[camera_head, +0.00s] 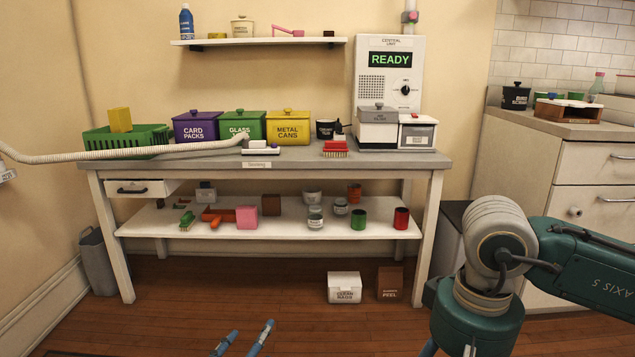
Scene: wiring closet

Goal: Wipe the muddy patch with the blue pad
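I cannot make out a blue pad or a muddy patch in this view. The worktable (390,162) shows no clear mud on its bare parts. Two light-blue fingers of what looks like my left gripper (246,337) rise from the bottom edge, spread apart with nothing visible between them. The rest of that gripper is cut off. My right arm comes in from the right and bends down past the bottom edge; its gripper is out of view.
On the worktable stand a green basket (97,140), a purple box (195,127), a yellow box (288,127), a red brush (335,148) and a grey machine (389,85). A pale hose (60,158) crosses its left side.

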